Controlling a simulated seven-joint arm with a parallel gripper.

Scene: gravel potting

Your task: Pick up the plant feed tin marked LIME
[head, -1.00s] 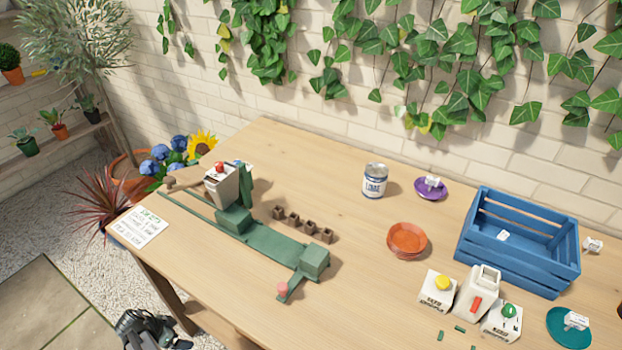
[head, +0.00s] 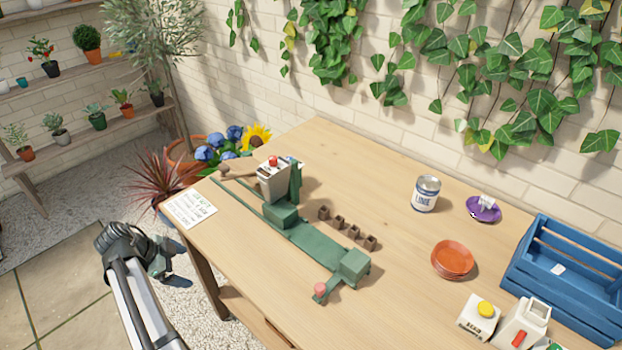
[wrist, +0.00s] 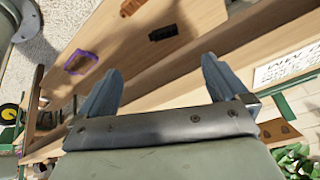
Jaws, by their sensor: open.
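The plant feed tin marked LIME (head: 426,194) is a white and blue can with a grey top. It stands upright on the wooden table toward the back right in the head view, between the purple saucer and the row of small brown pots. My gripper (wrist: 158,85) shows in the wrist view with its two fingers spread apart and nothing between them. In the head view my arm is at the lower left, off the table's left end and far from the tin. The tin cannot be made out in the wrist view.
A green potting device with a hopper (head: 273,180) fills the table's left half. Small brown pots (head: 347,229), orange saucers (head: 453,258), a purple saucer (head: 483,209), a blue crate (head: 570,270) and white containers (head: 479,317) stand around. Bare wood surrounds the tin.

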